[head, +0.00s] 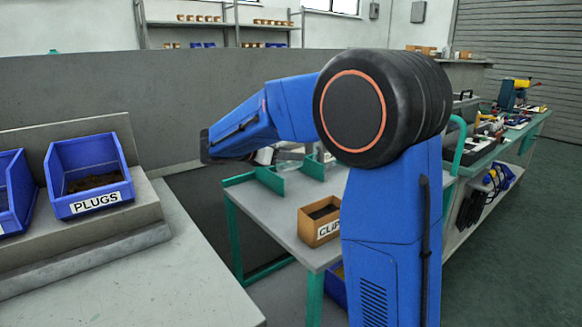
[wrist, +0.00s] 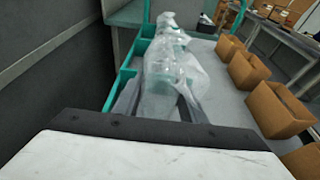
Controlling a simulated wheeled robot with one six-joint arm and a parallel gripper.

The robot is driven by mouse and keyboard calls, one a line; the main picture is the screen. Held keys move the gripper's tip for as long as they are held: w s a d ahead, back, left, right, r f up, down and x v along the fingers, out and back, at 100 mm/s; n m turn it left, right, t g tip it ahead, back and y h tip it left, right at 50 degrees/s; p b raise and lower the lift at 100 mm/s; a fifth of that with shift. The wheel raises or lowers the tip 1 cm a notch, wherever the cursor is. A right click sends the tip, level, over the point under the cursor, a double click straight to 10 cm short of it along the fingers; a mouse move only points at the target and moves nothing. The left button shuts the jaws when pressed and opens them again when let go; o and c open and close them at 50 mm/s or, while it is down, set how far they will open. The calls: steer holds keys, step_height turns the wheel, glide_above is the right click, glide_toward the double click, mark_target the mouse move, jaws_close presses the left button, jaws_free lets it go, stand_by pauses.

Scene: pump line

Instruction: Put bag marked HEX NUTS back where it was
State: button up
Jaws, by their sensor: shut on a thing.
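A clear plastic bag (wrist: 166,66) is between the fingers of my gripper (wrist: 160,100) in the wrist view. My gripper is shut on it, and the bag extends forward past the fingertips. I cannot read any marking on it, so HEX NUTS does not show. Pale contents show faintly through the plastic. Below and around it is a grey-topped table with green dividers (wrist: 121,82) on the left. In the head view my arm hides most of my gripper, and I cannot make out the bag clearly there.
Several cardboard boxes (wrist: 282,108) stand in a row right of the bag. In the head view, a box with a partly hidden label starting CL (head: 318,222) stands on the green-legged table (head: 270,222). A blue PLUGS bin (head: 90,178) stands at left. A grey wall (head: 70,95) runs behind.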

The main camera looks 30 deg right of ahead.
mark_target(289, 165)
steer(key=shift+f, duration=1.9)
steer(key=shift+a+f, duration=0.1)
steer(key=shift+f, duration=0.05)
steer(key=o, duration=1)
steer(key=shift+o, duration=0.2)
steer(key=shift+a+r, duration=0.1)
steer(key=shift+r, duration=0.1)
steer(key=v, duration=1.1)
steer(key=shift+a, duration=0.1)
steer(key=shift+s+a+r, duration=0.1)
steer(key=shift+a, duration=0.15)
steer(key=shift+s, duration=0.1)
